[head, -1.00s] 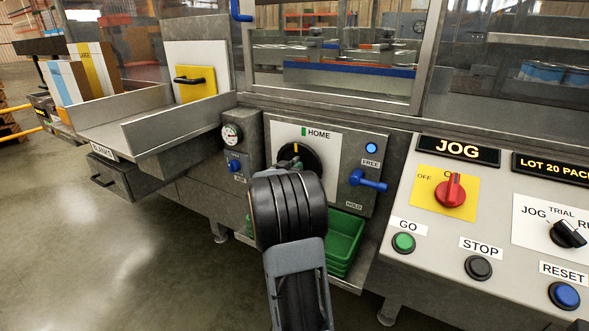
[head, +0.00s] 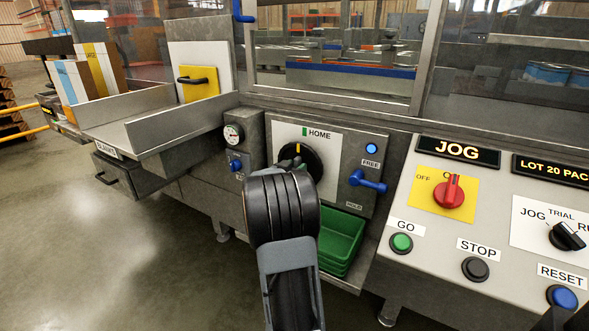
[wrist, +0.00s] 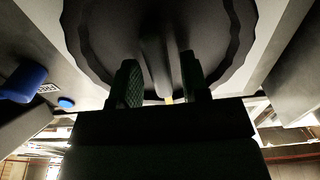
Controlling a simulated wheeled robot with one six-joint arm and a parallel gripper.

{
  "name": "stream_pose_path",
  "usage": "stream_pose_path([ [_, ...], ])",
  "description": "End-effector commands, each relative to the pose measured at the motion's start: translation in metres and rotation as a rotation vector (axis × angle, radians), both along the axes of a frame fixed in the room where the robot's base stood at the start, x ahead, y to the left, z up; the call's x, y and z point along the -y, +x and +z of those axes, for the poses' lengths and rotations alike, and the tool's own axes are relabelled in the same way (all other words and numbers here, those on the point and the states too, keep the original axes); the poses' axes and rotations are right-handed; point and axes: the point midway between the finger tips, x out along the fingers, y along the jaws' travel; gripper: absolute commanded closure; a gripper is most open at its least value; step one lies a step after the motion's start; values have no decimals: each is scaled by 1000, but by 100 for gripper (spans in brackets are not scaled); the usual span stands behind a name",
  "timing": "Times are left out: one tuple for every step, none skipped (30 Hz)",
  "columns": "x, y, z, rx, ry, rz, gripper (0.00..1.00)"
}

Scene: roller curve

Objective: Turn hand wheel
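The hand wheel (head: 314,160) is a round black knob on a pale plate marked HOME, below the window. A yellow mark on it points up, just below and left of the green HOME mark. In the head view my wrist covers its lower part and hides my fingers. In the wrist view the wheel (wrist: 225,45) fills the top, with a raised bar (wrist: 157,62) across it. My gripper (wrist: 162,80) has its two fingers apart, one on each side of the bar. Firm contact with the bar does not show.
A blue lever (head: 368,182) between FREE and HOLD and a blue lamp (head: 371,148) sit right of the wheel. Green trays (head: 342,238) are below. The sloped JOG panel (head: 440,235) with knobs and buttons stands at right. A metal chute (head: 165,128) juts out at left.

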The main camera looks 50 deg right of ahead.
Motion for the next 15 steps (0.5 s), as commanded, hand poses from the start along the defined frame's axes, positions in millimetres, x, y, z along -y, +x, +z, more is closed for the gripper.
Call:
stream_pose_path([
  [-1,0,0,0,0,1,55],
  [-1,0,0,0,0,1,55],
  [-1,0,0,0,0,1,55],
  [-1,0,0,0,0,1,55],
  [-1,0,0,0,0,1,55],
  [-1,0,0,0,0,1,55],
  [-1,0,0,0,0,1,55],
  [-2,0,1,0,0,1,55],
  [-3,0,1,0,0,1,55],
  [-5,0,1,0,-1,2,55],
  [-8,0,2,0,-1,2,55],
  [-13,-1,2,0,0,3,55],
  [-17,-1,2,-1,0,4,55],
  [-22,-2,3,-1,0,4,55],
  [-29,-4,3,-1,0,4,55],
])
